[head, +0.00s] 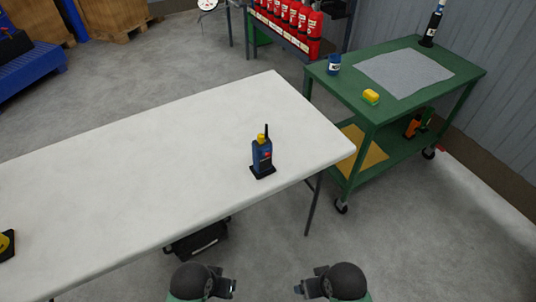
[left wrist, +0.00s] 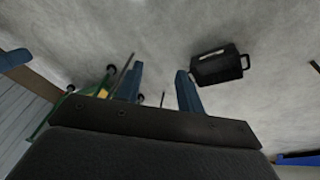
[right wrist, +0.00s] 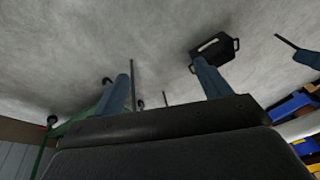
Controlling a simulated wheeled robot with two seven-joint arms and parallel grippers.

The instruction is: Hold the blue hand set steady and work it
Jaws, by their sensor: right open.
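The blue hand set (head: 262,156) stands upright on a black base near the right end of the white table (head: 130,165). It has a yellow part on top and a black aerial. My left gripper (head: 234,287) is in front of the table, below and apart from the hand set. In the left wrist view its two blue fingers (left wrist: 158,88) are spread with nothing between them. My right gripper (head: 299,289) is beside it to the right, also apart from the hand set. In the right wrist view its fingers (right wrist: 163,90) are spread and empty.
A green cart (head: 368,125) at the right holds a grey mat (head: 403,72), a blue can (head: 334,63) and a yellow block (head: 371,96). A black case (head: 197,240) lies on the floor under the table. Red extinguishers (head: 290,15) stand behind. The table around the hand set is clear.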

